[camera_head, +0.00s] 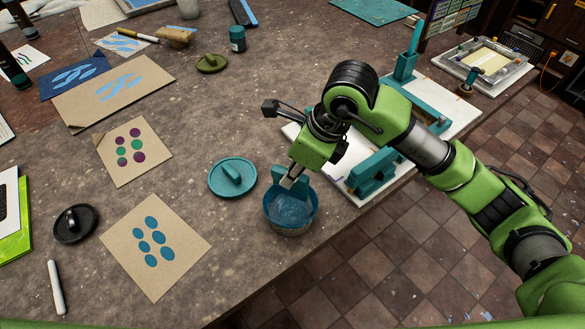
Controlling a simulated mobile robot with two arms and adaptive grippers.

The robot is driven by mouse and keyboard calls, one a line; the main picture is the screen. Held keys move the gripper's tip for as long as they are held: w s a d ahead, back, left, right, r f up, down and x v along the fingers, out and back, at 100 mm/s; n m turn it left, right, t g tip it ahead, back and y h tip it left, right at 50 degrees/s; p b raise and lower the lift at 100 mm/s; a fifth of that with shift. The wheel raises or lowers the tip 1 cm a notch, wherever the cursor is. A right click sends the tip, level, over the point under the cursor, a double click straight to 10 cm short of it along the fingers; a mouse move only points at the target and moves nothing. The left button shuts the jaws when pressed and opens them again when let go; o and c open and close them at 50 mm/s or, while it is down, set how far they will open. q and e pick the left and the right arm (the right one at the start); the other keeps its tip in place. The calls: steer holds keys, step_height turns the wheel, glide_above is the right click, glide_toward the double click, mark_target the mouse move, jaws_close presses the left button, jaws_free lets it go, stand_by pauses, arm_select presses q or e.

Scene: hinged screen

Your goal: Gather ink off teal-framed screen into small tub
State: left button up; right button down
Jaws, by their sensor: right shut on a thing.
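A small teal tub (291,225) with blue ink in it stands near the table's front edge. My right gripper (294,181) is over the tub, pointing down, and shut on a teal tool (303,188). The tool's lower end is at or inside the tub; whether it touches the ink I cannot tell. The teal-framed screen (372,174) lies on a white board to the right of the tub. My right arm hides much of the screen, so the ink on it cannot be made out. My left gripper is not in view.
A round teal lid (232,178) lies left of the tub. A card with blue ovals (155,246), a dotted card (122,151) and a black lid (76,223) lie farther left. A teal jar (237,40) stands behind. The table between is clear.

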mark_target(292, 189)
step_height(292, 189, down, 4)
steer(key=shift+r+b, duration=0.1)
steer(key=shift+b, duration=1.05)
steer(key=shift+f+b, duration=0.95)
steer(key=shift+b, duration=0.1)
steer(key=shift+s, duration=0.1)
steer(key=shift+s+a+b, duration=0.15)
steer(key=shift+s+a, duration=0.2)
steer(key=shift+s, duration=0.3)
steer(key=shift+s+a+b, duration=0.15)
steer(key=shift+s+a, duration=0.2)
steer(key=shift+s, duration=0.3)
steer(key=shift+r+b, duration=0.1)
steer(key=shift+b, duration=0.2)
